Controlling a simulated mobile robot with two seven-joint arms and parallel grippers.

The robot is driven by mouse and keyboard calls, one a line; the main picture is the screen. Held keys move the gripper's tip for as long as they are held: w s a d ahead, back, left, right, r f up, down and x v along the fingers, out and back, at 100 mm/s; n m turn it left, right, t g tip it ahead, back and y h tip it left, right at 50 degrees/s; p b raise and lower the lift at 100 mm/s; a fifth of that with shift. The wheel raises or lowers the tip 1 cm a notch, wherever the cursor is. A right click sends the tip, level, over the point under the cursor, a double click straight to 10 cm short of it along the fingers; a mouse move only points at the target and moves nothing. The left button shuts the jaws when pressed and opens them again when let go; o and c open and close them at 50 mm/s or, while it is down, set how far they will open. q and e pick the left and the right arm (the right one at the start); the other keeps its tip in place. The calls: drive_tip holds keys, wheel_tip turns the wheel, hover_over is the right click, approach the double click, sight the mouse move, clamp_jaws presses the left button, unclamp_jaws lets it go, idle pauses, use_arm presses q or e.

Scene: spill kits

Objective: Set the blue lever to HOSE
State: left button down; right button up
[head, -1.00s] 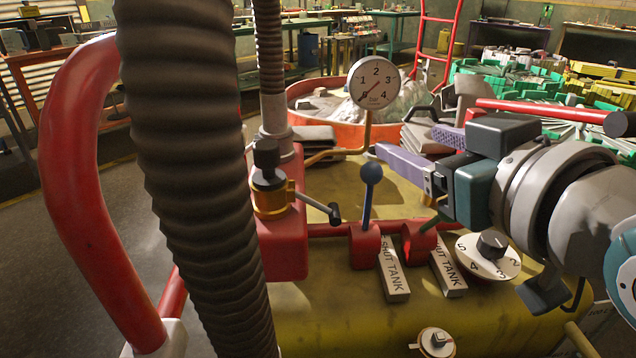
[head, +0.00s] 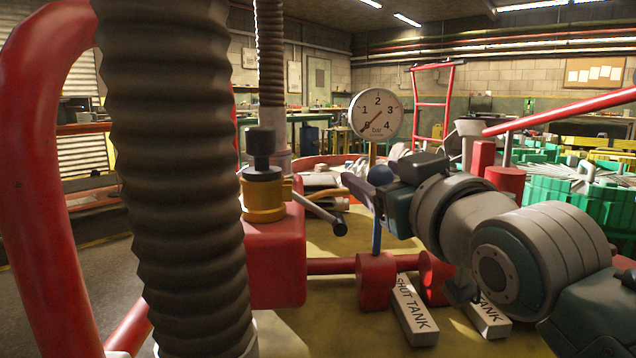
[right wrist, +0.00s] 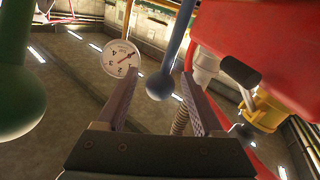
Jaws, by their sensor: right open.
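The blue lever (head: 376,236) stands roughly upright from a red pivot block (head: 376,281), with a round blue ball on top. A white plate (head: 414,312) in front of it reads SHUT TANK; I see no HOSE marking. My right gripper (head: 358,188) is at the lever's ball, its fingers partly hidden in the head view. In the right wrist view, its open jaws (right wrist: 158,72) have the blue lever's ball (right wrist: 160,86) showing in the gap between the fingers. I cannot tell whether they touch. My left gripper is not in view.
A green lever (right wrist: 20,95) is close beside the jaws in the right wrist view. A pressure gauge (head: 377,115) rises behind the lever. A black-ended handle (head: 322,214) and a thick ribbed hose (head: 175,190) stand to the left.

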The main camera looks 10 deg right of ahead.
drive_tip(key=shift+w+a+b, duration=0.1)
drive_tip(key=shift+w+b, duration=0.25)
drive_tip(key=shift+w, duration=0.95)
drive_tip(key=shift+c, duration=0.3)
clamp_jaws()
